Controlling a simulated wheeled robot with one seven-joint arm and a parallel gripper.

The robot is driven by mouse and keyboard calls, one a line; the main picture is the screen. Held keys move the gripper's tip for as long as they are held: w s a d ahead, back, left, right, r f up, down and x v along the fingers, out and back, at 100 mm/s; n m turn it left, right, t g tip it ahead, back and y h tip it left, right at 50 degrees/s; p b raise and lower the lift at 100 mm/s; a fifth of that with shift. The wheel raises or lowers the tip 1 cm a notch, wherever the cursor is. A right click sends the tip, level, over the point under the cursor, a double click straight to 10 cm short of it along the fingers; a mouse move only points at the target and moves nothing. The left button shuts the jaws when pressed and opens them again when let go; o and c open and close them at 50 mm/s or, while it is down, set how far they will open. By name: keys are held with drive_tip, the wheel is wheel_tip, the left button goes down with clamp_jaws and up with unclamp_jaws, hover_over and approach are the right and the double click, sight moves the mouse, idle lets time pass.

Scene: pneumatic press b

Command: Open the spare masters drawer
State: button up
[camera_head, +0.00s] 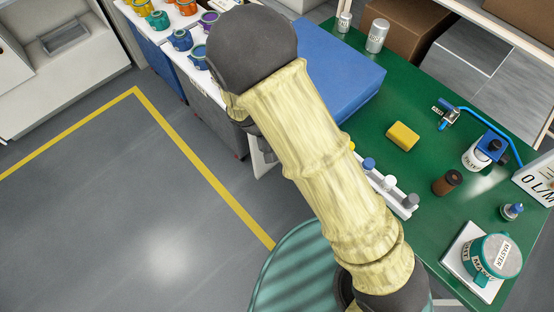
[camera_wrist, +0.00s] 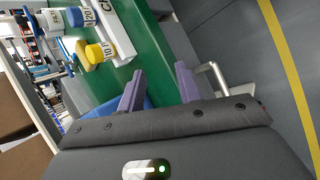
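My gripper (camera_wrist: 160,68) shows in the wrist view with its two grey-purple fingers apart and nothing between them. A pale metal bar handle (camera_wrist: 214,77) stands just right of the right finger, apart from it as far as I can see. The front that it belongs to is mostly hidden behind my gripper body. I see no label naming the spare masters drawer, so I cannot tell whether this handle is its handle.
The green bench (camera_head: 440,85) carries a yellow block (camera_head: 402,136), a brown jar (camera_head: 448,182), a teal MASTER pot (camera_head: 497,256) on a white plate and a blue box (camera_head: 335,65). Coloured pots stand on white-topped cabinets at upper left. Grey floor inside the yellow line (camera_head: 190,165) is clear.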

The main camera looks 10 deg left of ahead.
drive_tip(key=s+a+f+n+t+b, duration=0.2)
drive_tip(key=s+a+f+t+b, duration=0.1)
drive_tip(key=a+f+t, duration=0.3)
drive_tip(key=s+a+f+n+t+b, duration=0.3)
drive_tip(key=s+a+f+t+b, duration=0.1)
drive_tip(key=a+f, duration=0.5)
drive_tip(key=shift+a+f+t+h+b, duration=0.3)
drive_tip(key=shift+a+t+h+b, duration=0.1)
drive_tip(key=shift+a+t, duration=0.55)
drive_tip(key=p+x, duration=0.2)
drive_tip(key=x, duration=1.5)
drive_tip(key=shift+w+d+f, duration=0.1)
clamp_jaws()
